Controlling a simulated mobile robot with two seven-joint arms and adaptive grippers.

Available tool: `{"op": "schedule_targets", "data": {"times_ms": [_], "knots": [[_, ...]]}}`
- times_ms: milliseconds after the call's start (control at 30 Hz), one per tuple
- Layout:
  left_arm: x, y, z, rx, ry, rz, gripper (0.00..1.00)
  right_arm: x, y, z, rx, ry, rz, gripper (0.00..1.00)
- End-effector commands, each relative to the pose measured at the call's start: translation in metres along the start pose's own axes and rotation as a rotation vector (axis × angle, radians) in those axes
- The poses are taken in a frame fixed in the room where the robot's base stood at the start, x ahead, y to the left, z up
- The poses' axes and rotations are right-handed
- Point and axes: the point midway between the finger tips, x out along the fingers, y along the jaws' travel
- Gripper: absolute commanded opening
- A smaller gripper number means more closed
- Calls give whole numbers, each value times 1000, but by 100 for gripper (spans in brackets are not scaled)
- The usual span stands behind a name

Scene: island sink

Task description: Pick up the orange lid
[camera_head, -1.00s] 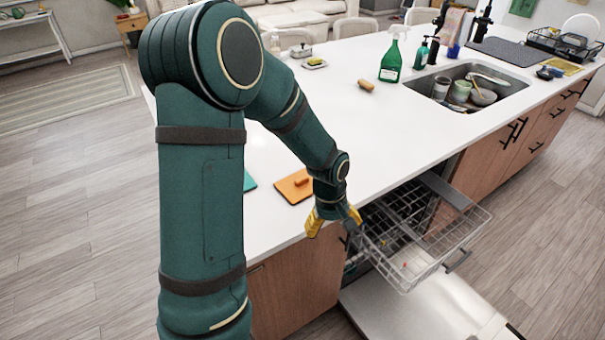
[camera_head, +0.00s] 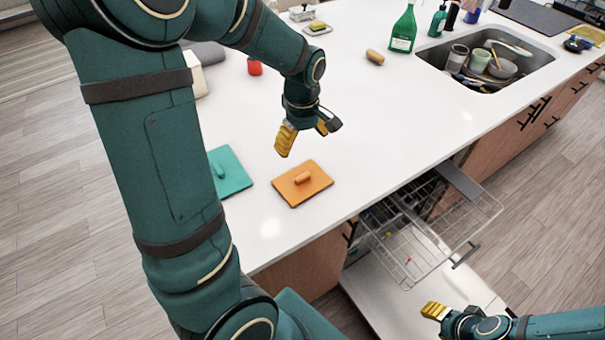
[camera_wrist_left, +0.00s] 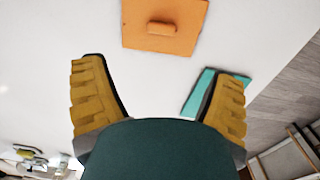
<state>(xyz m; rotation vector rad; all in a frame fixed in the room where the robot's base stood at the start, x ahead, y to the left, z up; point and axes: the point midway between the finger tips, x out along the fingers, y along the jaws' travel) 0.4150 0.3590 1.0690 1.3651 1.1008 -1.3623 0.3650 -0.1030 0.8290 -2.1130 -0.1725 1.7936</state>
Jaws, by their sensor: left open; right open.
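The orange lid (camera_head: 301,184) is a flat square with a raised bar handle. It lies on the white counter near the front edge, just right of a teal lid (camera_head: 229,171). My left gripper (camera_head: 303,142) is open and empty above the counter, behind the orange lid and apart from it. In the left wrist view, the orange lid (camera_wrist_left: 163,24) is at the top, beyond the open fingers (camera_wrist_left: 160,98), with its handle fully visible. The teal lid (camera_wrist_left: 212,92) is partly behind the right finger. My right gripper (camera_head: 434,311) is open at the lower right, away from the counter.
An open dishwasher with a pulled-out rack (camera_head: 425,225) stands right of the lids, below the counter (camera_head: 400,130). A red item (camera_head: 254,67) stands behind my left arm.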

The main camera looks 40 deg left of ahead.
Motion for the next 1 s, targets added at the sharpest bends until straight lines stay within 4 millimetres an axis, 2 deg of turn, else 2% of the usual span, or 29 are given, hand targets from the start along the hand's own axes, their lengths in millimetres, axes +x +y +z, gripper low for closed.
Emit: {"op": "schedule_targets", "data": {"times_ms": [200,333,633,900,1000], "knots": [[43,-1,0,-1,-2,-6,86,8,3,3,-1,-6,0,47],[65,-1,0,-1,-2,-6,86,11,4,5,-3,-10,-1,47],[87,-1,1,0,-1,-3,86,14,5,7,-4,-14,-1,47],[125,-3,2,-1,-2,-4,86,21,8,10,-6,-21,-2,47],[131,-2,2,0,-2,-3,86,22,8,11,-7,-22,-2,47]]}}
